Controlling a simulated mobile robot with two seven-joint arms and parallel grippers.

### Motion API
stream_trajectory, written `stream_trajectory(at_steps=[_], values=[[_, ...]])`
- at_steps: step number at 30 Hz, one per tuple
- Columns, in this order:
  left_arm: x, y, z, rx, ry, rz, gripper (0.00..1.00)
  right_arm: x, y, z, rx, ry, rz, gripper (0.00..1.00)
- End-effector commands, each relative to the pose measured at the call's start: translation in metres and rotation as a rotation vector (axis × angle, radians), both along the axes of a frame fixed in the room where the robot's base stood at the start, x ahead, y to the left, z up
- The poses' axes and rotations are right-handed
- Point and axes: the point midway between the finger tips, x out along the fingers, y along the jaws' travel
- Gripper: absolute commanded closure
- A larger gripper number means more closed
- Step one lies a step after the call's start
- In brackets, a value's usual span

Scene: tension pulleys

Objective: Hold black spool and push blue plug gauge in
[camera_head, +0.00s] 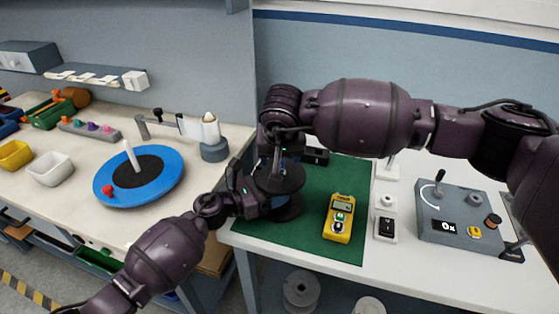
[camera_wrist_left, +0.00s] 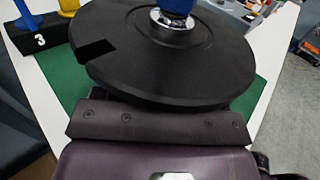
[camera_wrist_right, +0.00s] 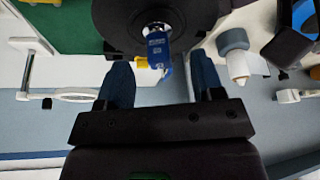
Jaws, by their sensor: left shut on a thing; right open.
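The black spool (camera_head: 283,178) stands on the green mat (camera_head: 310,240), its upper flange filling much of the left wrist view (camera_wrist_left: 165,60). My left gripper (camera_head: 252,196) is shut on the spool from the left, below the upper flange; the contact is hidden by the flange. The blue plug gauge (camera_wrist_left: 176,6) stands in the spool's centre, with a shiny metal collar at the hub. It also shows in the right wrist view (camera_wrist_right: 157,45). My right gripper (camera_wrist_right: 158,62) is open above the spool, a finger on either side of the gauge, with visible gaps.
A yellow meter (camera_head: 340,218) lies on the mat right of the spool. A black block marked 3 (camera_wrist_left: 35,35) is behind it. A grey control box (camera_head: 458,215) stands farther right. A blue disc (camera_head: 165,160) and a white cone on a grey base (camera_head: 214,150) are left.

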Motion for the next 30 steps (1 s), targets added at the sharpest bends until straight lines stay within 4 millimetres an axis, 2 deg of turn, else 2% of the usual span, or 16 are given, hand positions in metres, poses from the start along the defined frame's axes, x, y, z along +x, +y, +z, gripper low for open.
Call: stream_trajectory(at_steps=[6,12,18,27,28,30], values=[[0.000,0.000,0.000,0.000,0.001,0.001,0.64,-0.016,-0.001,0.041,0.001,-0.004,0.001,0.39],[0.000,0.000,0.000,0.000,0.000,0.001,0.64,-0.028,-0.002,0.068,0.001,-0.001,0.001,0.39],[0.000,0.000,0.000,0.000,0.000,0.001,0.64,-0.033,-0.003,0.080,0.000,0.000,-0.001,0.39],[0.000,0.000,0.000,0.000,0.000,0.001,0.64,-0.034,-0.003,0.081,0.000,0.001,-0.001,0.39],[0.000,0.000,0.000,0.000,0.000,0.001,0.33,-0.034,-0.003,0.081,0.000,0.001,-0.001,0.39],[0.000,0.000,0.000,0.000,0.000,0.001,0.22,-0.034,-0.003,0.081,0.000,0.001,-0.001,0.39]])
